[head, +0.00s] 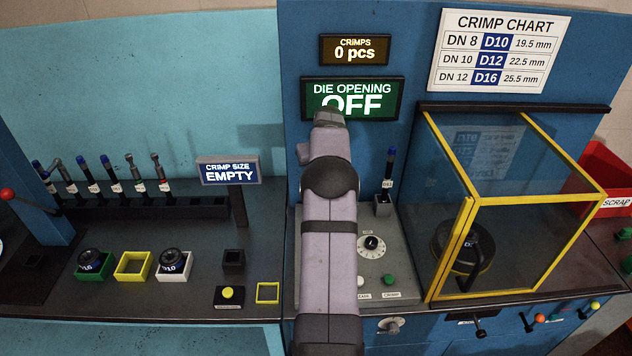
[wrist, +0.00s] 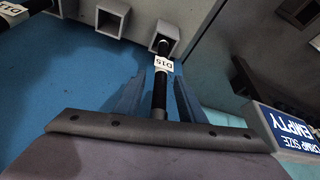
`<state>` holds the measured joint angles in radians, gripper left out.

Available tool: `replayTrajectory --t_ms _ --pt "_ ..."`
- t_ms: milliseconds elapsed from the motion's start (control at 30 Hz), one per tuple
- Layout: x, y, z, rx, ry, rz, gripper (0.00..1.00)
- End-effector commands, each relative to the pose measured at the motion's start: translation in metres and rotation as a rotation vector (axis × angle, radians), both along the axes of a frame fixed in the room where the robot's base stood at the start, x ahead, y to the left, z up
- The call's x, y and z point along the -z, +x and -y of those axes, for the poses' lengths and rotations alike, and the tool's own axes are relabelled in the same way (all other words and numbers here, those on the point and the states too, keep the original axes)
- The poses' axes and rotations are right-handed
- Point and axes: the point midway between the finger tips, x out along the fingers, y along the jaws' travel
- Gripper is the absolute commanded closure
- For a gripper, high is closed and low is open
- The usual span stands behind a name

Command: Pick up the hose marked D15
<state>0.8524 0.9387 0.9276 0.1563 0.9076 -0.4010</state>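The hose marked D15 (wrist: 161,78) shows in the wrist view. It is black with a white label and a metallic end near my gripper's palm. Its far end stands in a square grey socket (wrist: 168,27). My gripper (wrist: 159,88) has its two blue fingers apart, one on each side of the hose, with a visible gap on both sides. In the head view my arm hides both the gripper and this hose.
Another hose with a blue cap (head: 388,165) stands in a holder right of my arm. A rack of several hoses (head: 115,187) is at left. The crimp size sign (head: 229,171) stands left of my arm; a yellow-framed guard (head: 520,205) stands right.

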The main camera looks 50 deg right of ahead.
Motion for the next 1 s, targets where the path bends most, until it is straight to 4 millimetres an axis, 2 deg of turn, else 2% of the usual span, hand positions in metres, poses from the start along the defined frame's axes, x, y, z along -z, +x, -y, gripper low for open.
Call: replayTrajectory --t_ms 233,267,400,767,1000 --pt "0.002 0.001 0.000 -0.001 -0.001 0.001 0.64" --pt "0.002 0.001 0.000 0.000 -0.001 0.001 0.66" --pt "0.002 0.001 0.000 0.000 0.000 0.000 1.00" --pt "-0.002 0.001 0.001 -0.001 -0.003 0.003 1.00" --pt "-0.023 0.002 0.001 -0.001 -0.006 0.006 1.00"
